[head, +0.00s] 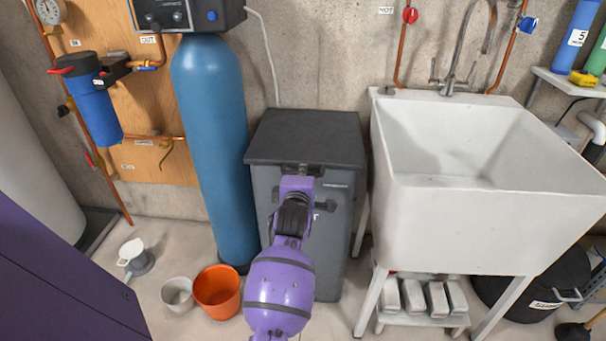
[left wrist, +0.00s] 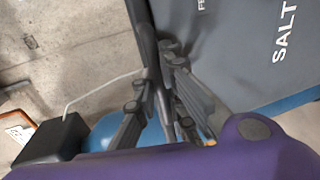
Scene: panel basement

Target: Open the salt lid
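The salt bin (head: 335,225) is a grey box standing between the blue tank and the white sink. Its dark lid (head: 305,138) lies flat on top. The bin's front with the word SALT also shows in the left wrist view (left wrist: 250,45). My left gripper (head: 302,170) is at the middle of the lid's front edge, and my purple forearm covers part of the bin's front. In the left wrist view the dark fingers (left wrist: 165,95) lie on both sides of a dark strip that looks like the lid's edge. Whether they grip it is unclear. My right gripper is out of view.
A tall blue tank (head: 212,140) stands close left of the bin. The white sink (head: 490,215) stands close on the right. An orange bucket (head: 217,300) and a grey bucket (head: 178,294) are on the floor at left. The wall is behind the bin.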

